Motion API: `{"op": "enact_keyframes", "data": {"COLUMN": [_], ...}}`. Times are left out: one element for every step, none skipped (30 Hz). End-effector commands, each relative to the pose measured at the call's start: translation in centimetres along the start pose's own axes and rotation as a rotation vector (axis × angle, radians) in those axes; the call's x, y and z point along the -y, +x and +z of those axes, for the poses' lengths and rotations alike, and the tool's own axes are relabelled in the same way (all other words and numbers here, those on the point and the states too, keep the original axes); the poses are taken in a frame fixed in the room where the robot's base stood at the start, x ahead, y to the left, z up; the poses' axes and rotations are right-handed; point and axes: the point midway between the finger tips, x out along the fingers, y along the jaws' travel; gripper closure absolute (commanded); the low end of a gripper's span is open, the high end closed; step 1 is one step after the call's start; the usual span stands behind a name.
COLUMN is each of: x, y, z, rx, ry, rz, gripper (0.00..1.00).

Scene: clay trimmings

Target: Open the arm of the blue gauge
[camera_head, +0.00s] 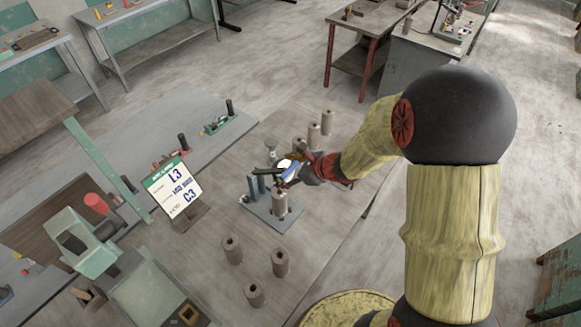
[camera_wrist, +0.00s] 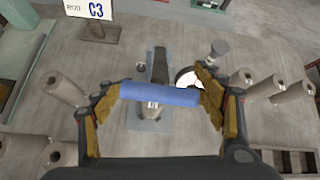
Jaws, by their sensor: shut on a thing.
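The blue gauge stands on a flat blue-grey base plate (camera_head: 262,214) on the table, with short upright posts (camera_head: 256,186) at its left. Its blue arm (camera_wrist: 160,94) lies crosswise between my fingers in the wrist view; the blue part also shows in the head view (camera_head: 289,171). A white round dial (camera_wrist: 186,77) sits partly behind my right finger. A clay cylinder (camera_head: 280,204) stands on the plate, under the arm. My gripper (camera_wrist: 160,97) is shut on the blue arm, one finger at each end. The arm's hinge is hard to make out.
Holed clay cylinders stand nearby: some in front (camera_head: 232,249), others behind (camera_head: 314,136). A green-based tool (camera_head: 222,124) lies farther back. The table (camera_head: 325,205) has bare room right of the gauge.

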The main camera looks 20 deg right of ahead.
Motion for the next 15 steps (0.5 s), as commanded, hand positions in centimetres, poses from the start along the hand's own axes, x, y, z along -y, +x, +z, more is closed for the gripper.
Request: {"op": "enact_keyframes", "data": {"x": [0.1,0.2,0.3,0.3,0.4,0.5,0.6,0.6,0.7,0.7,0.8,0.8,0.9,0.9,1.0], "y": [-0.5,-0.5,-0.4,-0.4,-0.3,-0.3,-0.2,-0.1,-0.1,0.0,0.1,0.2,0.3,0.4,0.5], "z": [1.4,1.7,2.1,2.5,2.7,3.2,3.4,3.7,4.1,4.3,4.5,4.8,5.0,5.3,5.5], "rx": [-0.022,-0.039,-0.06,-0.076,-0.092,-0.112,-0.128,-0.143,-0.162,-0.176,-0.19,-0.207,-0.221,-0.233,-0.244], "ry": [-0.003,-0.004,-0.003,-0.004,-0.004,-0.004,-0.003,-0.004,-0.004,-0.004,-0.005,-0.005,-0.004,-0.003,-0.003], "rz": [0.008,0.012,0.016,0.019,0.023,0.027,0.029,0.033,0.036,0.038,0.041,0.046,0.047,0.05,0.052], "gripper": [0.78,0.78,0.78,0.78,0.78,0.78,0.78,0.78,0.78,0.78,0.78,0.78,0.78,0.78,0.78]}}
